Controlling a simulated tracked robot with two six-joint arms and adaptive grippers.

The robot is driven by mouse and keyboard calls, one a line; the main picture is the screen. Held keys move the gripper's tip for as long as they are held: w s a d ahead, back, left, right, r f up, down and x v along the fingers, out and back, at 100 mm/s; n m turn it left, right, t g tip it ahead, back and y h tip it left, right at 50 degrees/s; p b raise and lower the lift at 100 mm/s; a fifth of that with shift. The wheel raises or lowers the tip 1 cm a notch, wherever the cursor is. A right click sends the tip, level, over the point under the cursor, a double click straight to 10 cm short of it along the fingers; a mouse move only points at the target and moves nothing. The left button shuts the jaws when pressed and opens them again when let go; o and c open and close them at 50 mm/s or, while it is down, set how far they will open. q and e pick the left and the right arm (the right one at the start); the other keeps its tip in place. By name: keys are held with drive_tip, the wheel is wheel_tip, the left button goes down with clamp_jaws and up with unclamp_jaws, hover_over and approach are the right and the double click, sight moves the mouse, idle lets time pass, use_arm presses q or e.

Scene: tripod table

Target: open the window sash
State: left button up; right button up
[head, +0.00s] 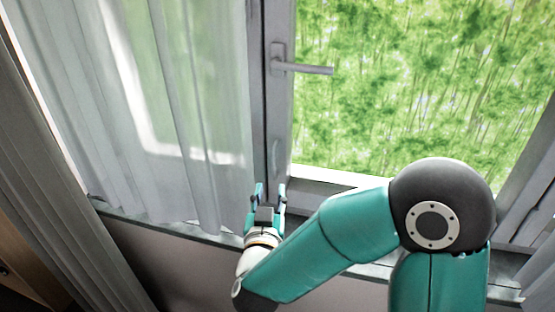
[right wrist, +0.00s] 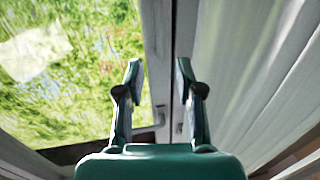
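The window sash (head: 278,140) has a grey frame and a large pane showing green foliage. Its grey handle (head: 305,68) points horizontally right from a plate high on the sash's left stile. My right gripper (head: 270,188) is below the handle, near the foot of the stile, with its fingers apart and nothing between them. In the right wrist view the open fingers (right wrist: 158,72) stand in front of the grey frame (right wrist: 157,35). My left gripper is not in view.
A sheer white curtain (head: 170,110) hangs left of the frame, close to my right gripper. A heavier grey curtain (head: 50,150) hangs at the far left. The sill (head: 165,225) runs below. My right arm crosses the pane's lower part.

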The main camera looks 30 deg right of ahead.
sight(274, 164)
drive_tip(key=p+x, duration=0.2)
drive_tip(key=x, duration=1)
drive_tip(key=shift+d+p, duration=0.1)
drive_tip(key=shift+p, duration=0.2)
clamp_jaws()
